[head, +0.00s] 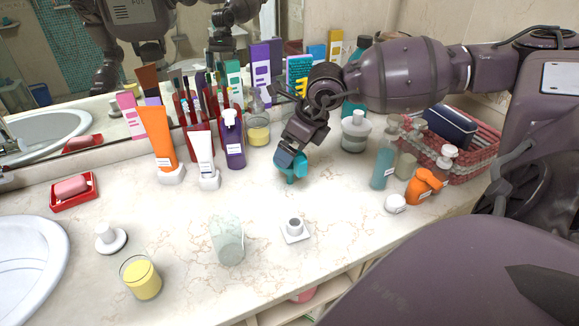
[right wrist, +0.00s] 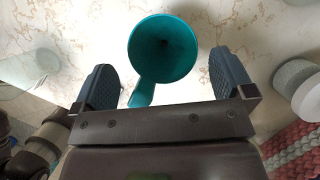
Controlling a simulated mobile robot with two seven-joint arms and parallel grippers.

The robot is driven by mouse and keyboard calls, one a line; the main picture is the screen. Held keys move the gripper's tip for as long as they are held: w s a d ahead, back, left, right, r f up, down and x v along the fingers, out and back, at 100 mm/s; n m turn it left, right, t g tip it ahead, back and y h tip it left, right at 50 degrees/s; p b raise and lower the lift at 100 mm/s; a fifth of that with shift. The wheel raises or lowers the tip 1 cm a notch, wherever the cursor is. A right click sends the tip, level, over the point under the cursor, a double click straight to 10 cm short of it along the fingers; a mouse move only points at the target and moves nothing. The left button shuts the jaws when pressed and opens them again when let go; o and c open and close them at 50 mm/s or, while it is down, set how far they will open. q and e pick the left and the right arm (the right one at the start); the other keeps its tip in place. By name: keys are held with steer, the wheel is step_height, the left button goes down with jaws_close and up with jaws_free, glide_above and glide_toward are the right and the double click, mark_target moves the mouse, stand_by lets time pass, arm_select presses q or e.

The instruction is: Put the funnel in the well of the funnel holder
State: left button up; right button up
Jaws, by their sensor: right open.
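The teal funnel (head: 292,172) is on the counter in the middle of the head view, partly hidden by my right gripper (head: 287,160). In the right wrist view the funnel (right wrist: 162,50) shows its round mouth, with a handle pointing toward the gripper. My right gripper is open; its fingers are on either side of the funnel, with gaps between them and it. A small white square-based piece with a round grey opening (head: 294,227), which looks like the funnel holder, stands nearer the counter's front edge; the opening looks empty. My left gripper is not in view.
A clear glass (head: 227,240) stands left of the holder, and a yellow candle glass (head: 141,277) is farther left. Tubes and bottles stand behind. A teal bottle (head: 383,168), an orange bottle (head: 421,187) and a red basket (head: 470,150) are right. Counter between funnel and holder is clear.

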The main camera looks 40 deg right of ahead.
steer(key=x, duration=0.3)
steer(key=shift+f, duration=0.1)
steer(key=c, duration=1.1)
steer(key=shift+c, duration=0.2)
steer(key=shift+d, duration=0.1)
step_height(320, 180, up, 20)
